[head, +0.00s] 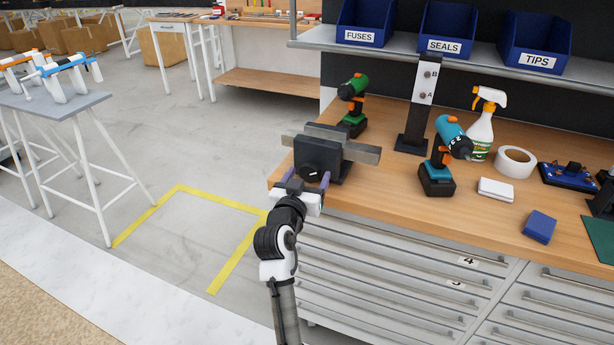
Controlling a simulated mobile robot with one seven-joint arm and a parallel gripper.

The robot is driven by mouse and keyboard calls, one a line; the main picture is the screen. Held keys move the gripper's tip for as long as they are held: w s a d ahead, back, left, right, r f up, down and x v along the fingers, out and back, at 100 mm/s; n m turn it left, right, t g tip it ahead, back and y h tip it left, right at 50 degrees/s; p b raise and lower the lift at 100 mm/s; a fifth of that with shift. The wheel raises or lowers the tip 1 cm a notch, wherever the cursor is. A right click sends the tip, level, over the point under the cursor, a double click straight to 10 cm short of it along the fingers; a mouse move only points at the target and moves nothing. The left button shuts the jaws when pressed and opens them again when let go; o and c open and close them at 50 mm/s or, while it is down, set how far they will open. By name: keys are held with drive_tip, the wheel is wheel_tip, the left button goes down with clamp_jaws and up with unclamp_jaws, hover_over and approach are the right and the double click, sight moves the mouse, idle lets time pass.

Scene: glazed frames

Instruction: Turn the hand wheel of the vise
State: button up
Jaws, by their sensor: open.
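The vise (343,154) stands at the front left corner of the wooden workbench, with grey jaws and a dark body. I cannot tell whether the fingers touch the wheel. The lower part of the wheel is partly hidden by my gripper.
On the workbench (395,190) are a green drill (353,100), a black post (420,105), a blue drill (440,160), a spray bottle (482,130) and a tape roll (515,162). Blue bins (446,28) sit on the shelf above.

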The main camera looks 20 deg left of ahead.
drive_tip(key=c, duration=1)
drive_tip(key=shift+f+m+b, duration=0.2)
drive_tip(key=shift+m+b, duration=0.1)
drive_tip(key=shift+b, duration=0.35)
drive_tip(key=shift+f+m+b, duration=0.15)
drive_tip(key=shift+m+b, duration=0.35)
drive_tip(key=shift+b, duration=0.6)
drive_tip(key=m+b, duration=0.1)
drive_tip(key=b, duration=0.1)
drive_tip(key=shift+f+m+b, duration=0.1)
drive_tip(key=shift+m+b, duration=0.2)
drive_tip(key=shift+b, duration=0.1)
drive_tip(key=m+b, duration=0.5)
drive_tip(key=b, duration=0.3)
drive_tip(key=shift+m+t, duration=0.3)
drive_tip(key=shift+t, duration=0.1)
drive_tip(key=m+h+b, duration=0.1)
drive_tip(key=m+b, duration=0.4)
drive_tip(key=b, duration=0.1)
drive_tip(key=shift+a+m+b, duration=0.1)
drive_tip(key=shift+m+b, duration=0.25)
drive_tip(key=shift+m, duration=0.05)
drive_tip(key=m+b, duration=0.3)
drive_tip(key=m, duration=0.1)
drive_tip(key=shift+r+h+b, duration=0.2)
drive_tip(key=shift+h+b, duration=0.1)
drive_tip(key=shift+b, duration=0.05)
